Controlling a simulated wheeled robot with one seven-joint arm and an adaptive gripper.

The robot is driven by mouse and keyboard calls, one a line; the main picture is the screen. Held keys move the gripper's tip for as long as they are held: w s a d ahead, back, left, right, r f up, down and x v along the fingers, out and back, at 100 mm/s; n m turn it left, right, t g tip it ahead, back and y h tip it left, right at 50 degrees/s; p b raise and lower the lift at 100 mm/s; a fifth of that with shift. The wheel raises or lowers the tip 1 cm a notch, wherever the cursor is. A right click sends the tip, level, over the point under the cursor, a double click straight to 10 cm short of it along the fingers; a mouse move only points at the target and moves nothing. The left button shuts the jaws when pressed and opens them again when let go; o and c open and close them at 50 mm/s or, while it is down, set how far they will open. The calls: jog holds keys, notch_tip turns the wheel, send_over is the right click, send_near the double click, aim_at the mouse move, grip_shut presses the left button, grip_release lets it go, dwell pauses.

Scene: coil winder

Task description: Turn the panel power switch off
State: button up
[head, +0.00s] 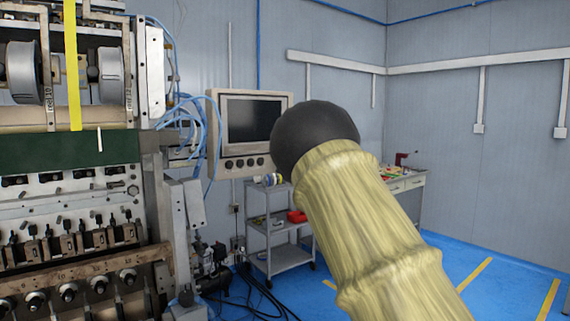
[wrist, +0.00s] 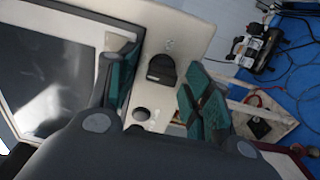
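The control panel (head: 283,99) is a beige box with a dark screen (head: 252,120) and a row of round black knobs (head: 241,163) below it. In the wrist view, the panel's beige face (wrist: 185,30) fills the middle, with the screen (wrist: 50,70) at left. A black knob (wrist: 162,68) sits under small markings, and another dark knob (wrist: 142,113) lies nearer. I cannot tell which is the power switch. My gripper (wrist: 161,80) is open, its teal-padded fingers on either side of the black knob, with gaps showing. My arm hides the gripper in the head view.
A coil winding machine (head: 70,200) stands at left, with blue cables (head: 185,115) between it and the panel. A grey trolley (head: 280,258) stands below the panel. A workbench (head: 405,183) is behind my arm. Blue floor (head: 500,285) is clear at right.

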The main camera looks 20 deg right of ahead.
jog(key=v, duration=1.2)
jog(key=shift+a, duration=0.1)
dwell(0.4)
